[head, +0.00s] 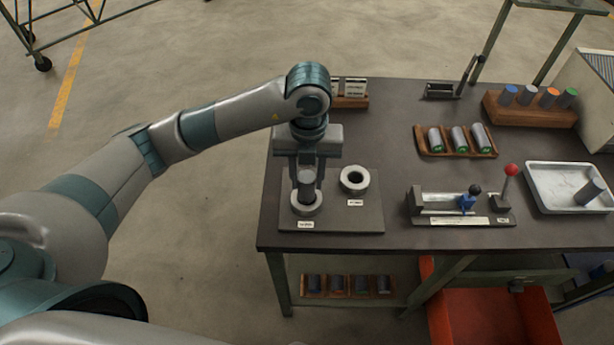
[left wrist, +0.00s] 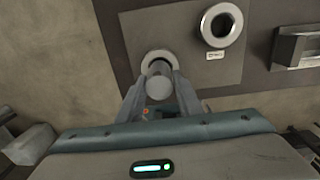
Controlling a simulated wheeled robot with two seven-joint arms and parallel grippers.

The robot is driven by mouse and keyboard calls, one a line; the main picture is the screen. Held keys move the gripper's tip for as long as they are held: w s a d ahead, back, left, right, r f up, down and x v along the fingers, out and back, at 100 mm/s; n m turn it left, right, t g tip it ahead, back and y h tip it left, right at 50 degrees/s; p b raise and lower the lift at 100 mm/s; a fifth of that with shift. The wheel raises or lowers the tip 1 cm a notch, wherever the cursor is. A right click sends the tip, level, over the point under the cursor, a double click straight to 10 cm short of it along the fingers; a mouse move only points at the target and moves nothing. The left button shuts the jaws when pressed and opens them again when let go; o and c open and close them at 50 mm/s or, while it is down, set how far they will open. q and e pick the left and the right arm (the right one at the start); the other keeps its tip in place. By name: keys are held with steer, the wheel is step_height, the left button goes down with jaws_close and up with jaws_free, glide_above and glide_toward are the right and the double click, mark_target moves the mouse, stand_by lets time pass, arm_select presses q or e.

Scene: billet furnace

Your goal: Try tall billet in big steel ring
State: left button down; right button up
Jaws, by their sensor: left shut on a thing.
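My left gripper (head: 306,180) points down over the left side of the table and is shut on a grey cylindrical billet (head: 306,192). The billet also shows between the fingers in the left wrist view (left wrist: 160,88). It is about upright, its lower end at the opening of the left steel ring (head: 307,210); I cannot tell how deep it sits. This ring is partly hidden by billet and fingers in the left wrist view (left wrist: 146,58). A second, thick-walled ring (head: 354,188) stands empty to its right. Both rings are on a flat plate with small labels too small to read. My right gripper is not in view.
A clamp-like gauge (head: 440,208) and a red-knobbed lever (head: 510,170) stand right of the plate. Behind are a wooden tray of billets (head: 458,152) and a rack of coloured-top billets (head: 530,112). A white tray (head: 538,185) holds one billet. Several billets sit on the lower shelf.

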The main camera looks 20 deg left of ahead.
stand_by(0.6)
arm_select(q)
steer(key=shift+f, duration=0.2)
steer(key=shift+s+f+b, duration=0.15)
steer(key=shift+f+b, duration=0.05)
steer(key=shift+b, duration=0.1)
stand_by(1.4)
steer(key=shift+r, duration=0.15)
steer(key=shift+r+p, duration=0.3)
steer(key=shift+w+r+p, duration=0.2)
steer(key=shift+r+p, duration=0.65)
steer(key=shift+r, duration=0.9)
